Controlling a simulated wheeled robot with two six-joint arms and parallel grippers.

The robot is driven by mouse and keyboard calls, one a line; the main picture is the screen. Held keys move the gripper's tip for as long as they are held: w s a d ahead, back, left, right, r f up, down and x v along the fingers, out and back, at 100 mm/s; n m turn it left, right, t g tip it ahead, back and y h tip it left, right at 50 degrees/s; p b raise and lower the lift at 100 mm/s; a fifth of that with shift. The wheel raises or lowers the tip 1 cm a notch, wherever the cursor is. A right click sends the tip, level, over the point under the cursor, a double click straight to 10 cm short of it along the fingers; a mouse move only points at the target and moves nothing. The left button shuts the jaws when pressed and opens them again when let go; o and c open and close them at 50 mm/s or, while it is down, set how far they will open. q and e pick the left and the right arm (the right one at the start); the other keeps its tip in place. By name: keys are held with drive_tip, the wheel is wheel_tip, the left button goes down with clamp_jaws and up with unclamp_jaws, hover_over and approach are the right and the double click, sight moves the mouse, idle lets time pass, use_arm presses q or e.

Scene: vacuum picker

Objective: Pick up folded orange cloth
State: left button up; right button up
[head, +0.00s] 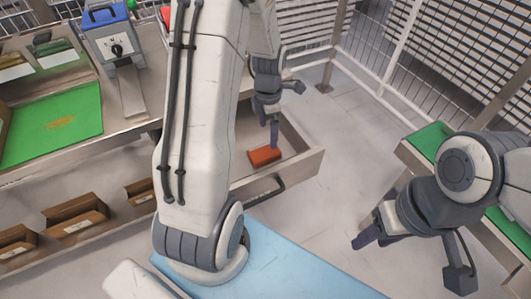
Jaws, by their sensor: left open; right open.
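The folded orange cloth (264,155) lies on the floor of an open drawer (305,160). My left gripper (274,138) reaches down into the drawer from above, with its fingertips right over the back right part of the cloth. It is open; only one finger shows clearly, and I cannot tell whether it touches the cloth. My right gripper (376,240) is open and empty, off to the right over the floor, away from the drawer.
A workbench with a green mat (60,122) and a blue-topped device (107,28) stands at the left, with brown bins (75,215) below. Another green-topped bench (428,140) is at the right. A light blue surface (285,270) lies in front. Wire fencing (440,50) closes the back.

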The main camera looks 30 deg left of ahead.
sight(264, 151)
use_arm(q)
drive_tip(key=shift+a+f+n, duration=0.8)
drive_tip(key=shift+a+f, duration=0.05)
drive_tip(key=shift+f, duration=0.15)
wheel_tip(264, 151, down, 4)
drive_tip(key=shift+r, duration=0.2)
drive_tip(key=shift+w+f, duration=0.15)
drive_tip(key=shift+f, duration=1.35)
drive_tip(key=shift+w+f, duration=0.15)
drive_tip(key=shift+f, duration=1.3)
drive_tip(key=c, duration=1.1)
